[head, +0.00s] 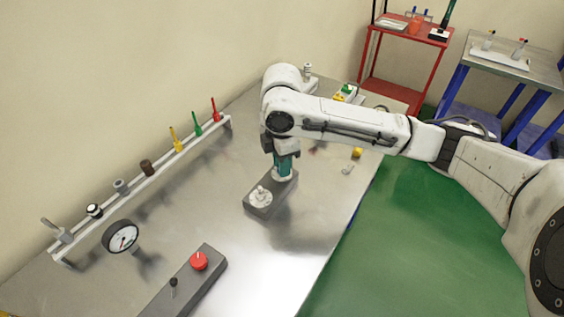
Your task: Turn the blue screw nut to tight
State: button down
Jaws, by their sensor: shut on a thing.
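My gripper (283,172) points down over the far end of a dark grey block (262,211) on the metal table. Its lower part looks teal. It is shut on a part at that end of the block, and its fingers hide most of what they hold. I cannot make out the blue screw nut clearly; no blue nut shows elsewhere on the table. A pale round fitting with a small knob (259,196) sits uncovered on the near end of the same block.
A white rail (150,184) with several coloured tools and fittings runs along the wall. A pressure gauge (121,236) stands at the left. A grey box with a red knob (199,260) is in front. A yellow piece (356,153) lies near the table's right edge.

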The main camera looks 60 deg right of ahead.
jog(key=shift+n+b, duration=0.4)
jog(key=shift+n, duration=1.5)
jog(key=c, duration=0.9)
grip_release()
notch_tip(320, 180, up, 11)
jog(key=shift+f, duration=0.15)
